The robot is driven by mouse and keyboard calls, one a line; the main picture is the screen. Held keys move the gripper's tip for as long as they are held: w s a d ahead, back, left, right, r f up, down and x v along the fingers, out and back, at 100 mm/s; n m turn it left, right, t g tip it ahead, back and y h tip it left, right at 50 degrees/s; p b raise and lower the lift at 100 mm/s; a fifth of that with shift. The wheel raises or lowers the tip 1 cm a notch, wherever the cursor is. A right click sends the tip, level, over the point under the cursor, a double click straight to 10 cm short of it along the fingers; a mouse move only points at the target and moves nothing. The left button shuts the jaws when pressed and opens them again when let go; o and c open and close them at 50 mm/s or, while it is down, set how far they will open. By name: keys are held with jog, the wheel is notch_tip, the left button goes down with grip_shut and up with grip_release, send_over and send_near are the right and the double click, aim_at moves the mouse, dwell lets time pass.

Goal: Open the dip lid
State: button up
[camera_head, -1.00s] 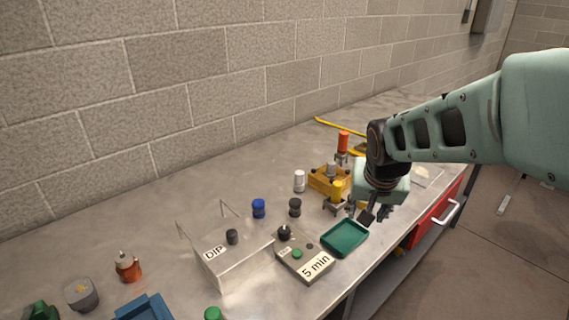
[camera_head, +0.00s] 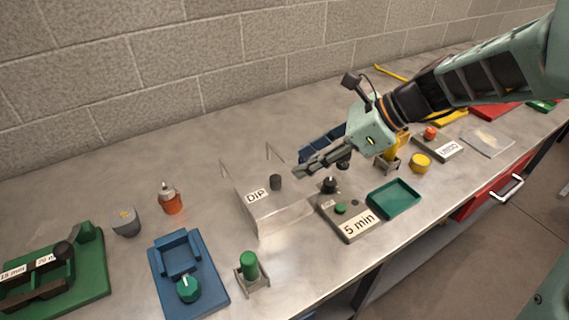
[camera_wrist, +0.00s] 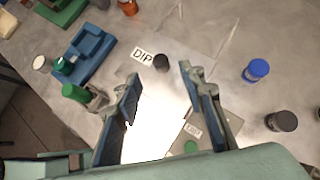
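The dip box is a clear, see-through box (camera_head: 272,217) with a DIP label on its top. A black knob (camera_head: 275,182) stands upright on its clear lid, which looks flat and closed. In the wrist view the knob (camera_wrist: 161,62) shows just beyond and between my fingertips. My gripper (camera_head: 302,171) is open and empty, with its fingers pointing left, just right of the knob and apparently above it. In the wrist view my gripper (camera_wrist: 160,73) has its two fingers well apart. The box's lower part is washed out by glare there.
A 5 min timer box (camera_head: 350,216) and a green tray (camera_head: 394,198) stand right of the dip box. A green cylinder (camera_head: 249,266) in a stand is in front. A blue fixture (camera_head: 200,286) and an orange bottle (camera_head: 171,203) are left. Thin upright wires (camera_head: 271,153) rise behind the box.

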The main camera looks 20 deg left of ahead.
aim_at(276, 177)
jog(key=b+x, duration=0.1)
jog(key=x, duration=0.9)
jog(key=shift+f, duration=0.15)
jog(key=shift+c, duration=0.4)
grip_shut()
